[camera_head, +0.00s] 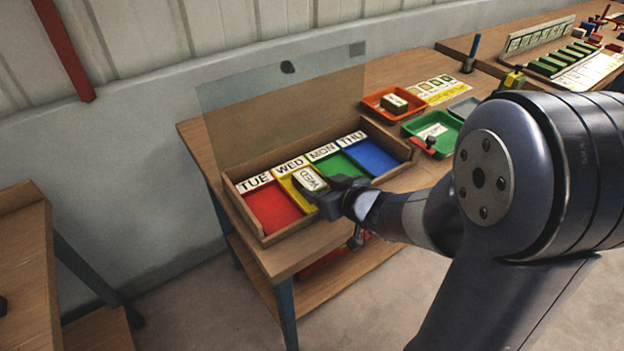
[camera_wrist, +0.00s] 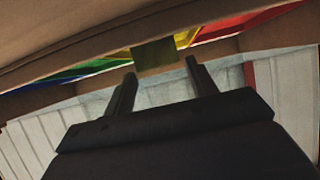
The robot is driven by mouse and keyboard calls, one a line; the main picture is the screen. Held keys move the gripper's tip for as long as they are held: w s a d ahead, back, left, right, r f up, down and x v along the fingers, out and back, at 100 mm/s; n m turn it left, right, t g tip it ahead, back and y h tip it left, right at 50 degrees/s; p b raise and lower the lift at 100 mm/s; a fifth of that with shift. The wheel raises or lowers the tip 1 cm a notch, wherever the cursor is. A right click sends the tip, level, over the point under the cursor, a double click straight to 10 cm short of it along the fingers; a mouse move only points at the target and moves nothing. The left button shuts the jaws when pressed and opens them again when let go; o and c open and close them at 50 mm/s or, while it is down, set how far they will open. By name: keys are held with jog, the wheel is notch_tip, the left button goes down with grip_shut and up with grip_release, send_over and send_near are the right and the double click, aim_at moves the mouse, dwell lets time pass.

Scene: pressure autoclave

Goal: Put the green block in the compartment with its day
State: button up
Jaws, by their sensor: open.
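The open wooden box (camera_head: 262,240) has a red TUE compartment (camera_head: 272,208), a yellow WED compartment (camera_head: 295,193), a green MON compartment (camera_head: 343,168) and a blue THU compartment (camera_head: 375,157). A block (camera_head: 309,180) with a white top label reading WED is at the yellow compartment. It shows olive green in the wrist view (camera_wrist: 154,54). My gripper (camera_head: 334,197) is at the block's near side, over the box front. In the wrist view my gripper (camera_wrist: 160,70) is open and empty, with the block just beyond the fingertips. The block's underside is hidden.
A clear panel (camera_head: 285,110) stands up behind the box. To the right are an orange tray (camera_head: 373,103) holding a labelled block (camera_head: 394,103) and a green tray (camera_head: 447,143). My arm covers the right side of the table.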

jog(key=p+v, duration=0.1)
jog(key=v, duration=0.5)
jog(key=shift+r, duration=0.2)
